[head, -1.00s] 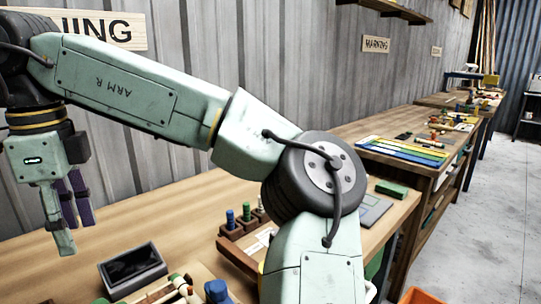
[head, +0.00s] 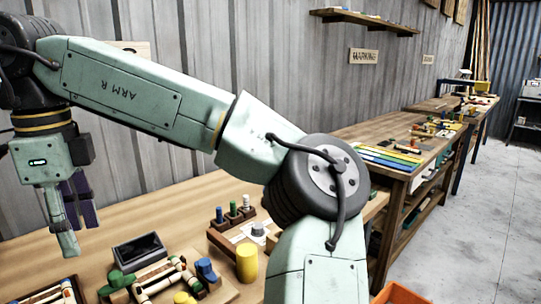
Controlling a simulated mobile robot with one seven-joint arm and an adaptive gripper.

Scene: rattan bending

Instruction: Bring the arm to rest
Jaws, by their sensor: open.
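My gripper (head: 75,225) hangs pointing down at the left of the head view, above the back left part of the wooden workbench (head: 130,219). It has one pale green finger and dark purple fingers, set apart, with nothing between them. My arm reaches from the lower middle up through a large dark elbow joint and across to the upper left. The arm hides part of the bench's right side.
On the bench stand a black tray (head: 138,250), a rattan frame on a jig (head: 165,278), a yellow cylinder (head: 247,263) and a peg rack (head: 232,216). An orange bin (head: 405,294) is at the lower right. The concrete floor (head: 480,210) at right is clear.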

